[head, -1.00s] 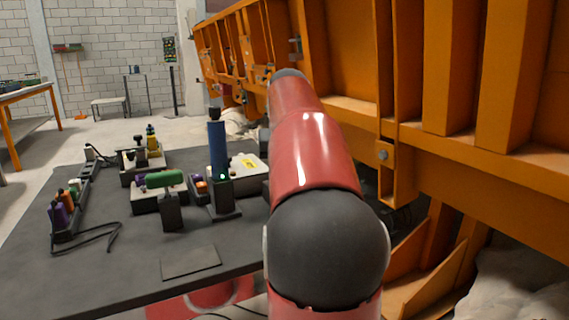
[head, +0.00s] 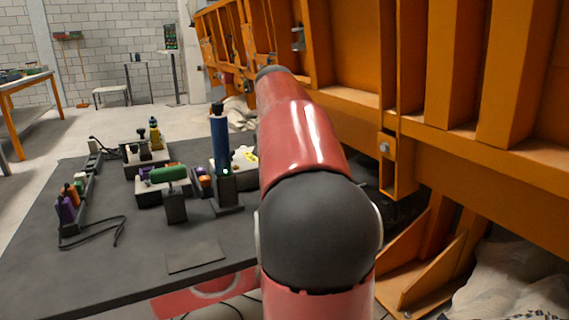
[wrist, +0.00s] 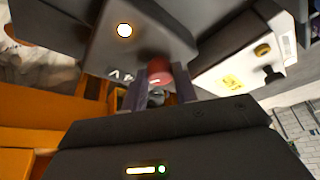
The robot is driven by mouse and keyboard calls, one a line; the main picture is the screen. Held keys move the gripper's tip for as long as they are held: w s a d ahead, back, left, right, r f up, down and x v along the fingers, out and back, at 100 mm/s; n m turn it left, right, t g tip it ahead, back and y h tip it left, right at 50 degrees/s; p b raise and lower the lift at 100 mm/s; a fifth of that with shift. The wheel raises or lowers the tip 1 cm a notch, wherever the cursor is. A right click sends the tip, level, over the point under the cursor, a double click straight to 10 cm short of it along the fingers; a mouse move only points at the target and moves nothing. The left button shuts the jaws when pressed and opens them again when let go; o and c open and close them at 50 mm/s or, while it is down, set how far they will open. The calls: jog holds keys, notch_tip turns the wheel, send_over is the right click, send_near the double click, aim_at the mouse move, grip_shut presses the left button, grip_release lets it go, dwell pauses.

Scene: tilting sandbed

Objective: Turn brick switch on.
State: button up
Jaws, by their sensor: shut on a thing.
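In the wrist view, a dark grey block (wrist: 138,42), which I take to be the brick, has a glowing white lamp with an orange rim on its face. A round red knob (wrist: 158,70), apparently its switch, sits at its lower edge. My gripper (wrist: 159,82) has its two fingers on either side of the knob and is shut on it. White marks show on the block left of the knob. In the head view my red arm hides the gripper, the block and the knob.
A dark table (head: 110,270) at left holds a blue cylinder in a stand (head: 220,145), a green-handled tool (head: 168,174) and several small devices. The large orange sandbed frame (head: 460,170) fills the right side, close to my arm. White sacks (head: 525,285) lie at lower right.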

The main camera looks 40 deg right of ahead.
jog(key=o, duration=1)
jog(key=shift+c, duration=0.2)
jog(key=shift+r, duration=0.1)
jog(key=p+v, duration=0.1)
jog(key=v, duration=0.6)
jog(key=shift+a+r, duration=0.2)
jog(key=shift+r, duration=0.1)
jog(key=shift+s, duration=0.15)
